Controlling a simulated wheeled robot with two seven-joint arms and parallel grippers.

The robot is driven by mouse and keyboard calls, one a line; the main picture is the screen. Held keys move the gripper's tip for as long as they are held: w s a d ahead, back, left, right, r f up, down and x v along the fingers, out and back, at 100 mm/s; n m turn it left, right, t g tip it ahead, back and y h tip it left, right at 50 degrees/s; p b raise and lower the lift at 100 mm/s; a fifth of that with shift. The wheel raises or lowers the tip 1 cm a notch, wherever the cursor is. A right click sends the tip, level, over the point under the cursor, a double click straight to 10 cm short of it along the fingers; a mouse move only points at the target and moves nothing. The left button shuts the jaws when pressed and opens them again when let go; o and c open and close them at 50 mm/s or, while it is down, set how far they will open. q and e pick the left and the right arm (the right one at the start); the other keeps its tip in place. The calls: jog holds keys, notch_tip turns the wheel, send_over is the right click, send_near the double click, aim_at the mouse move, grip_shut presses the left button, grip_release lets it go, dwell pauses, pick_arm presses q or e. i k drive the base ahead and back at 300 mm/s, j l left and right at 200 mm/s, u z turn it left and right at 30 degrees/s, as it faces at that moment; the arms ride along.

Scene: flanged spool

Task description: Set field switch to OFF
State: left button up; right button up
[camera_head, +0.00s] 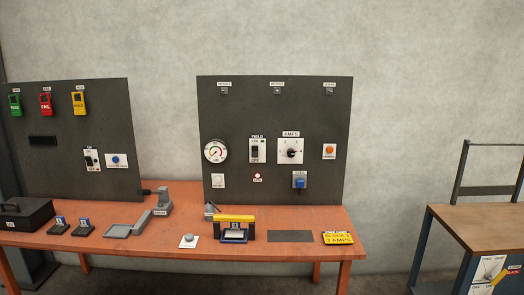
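The field switch (255,151) is a dark switch on a light plate under a FIELD label. It is mounted on the right dark panel (232,101), between a round gauge (215,152) and the AMPS dial (290,151). Small lettering shows above and below the switch, but its setting is too small to tell. Neither of my grippers is in view, and nothing covers the switch.
An orange table (290,216) stands below the panel. It bears a yellow-topped fixture (234,219), a yellow BLOCK card (338,238) and a grey button (188,241). Another dark panel (65,105) is at left. A wooden-topped cart (480,222) stands at right.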

aim_at(254, 148)
jog(key=i+z, duration=0.2)
jog(key=z, duration=0.15)
jog(key=i+j+z, duration=0.2)
jog(key=z, duration=0.2)
jog(key=i+j+z, duration=0.15)
jog(key=z, duration=0.2)
jog(key=i+j, duration=0.4)
jog(key=i+j+z, duration=0.15)
jog(key=i+j, duration=0.25)
jog(key=j, duration=0.2)
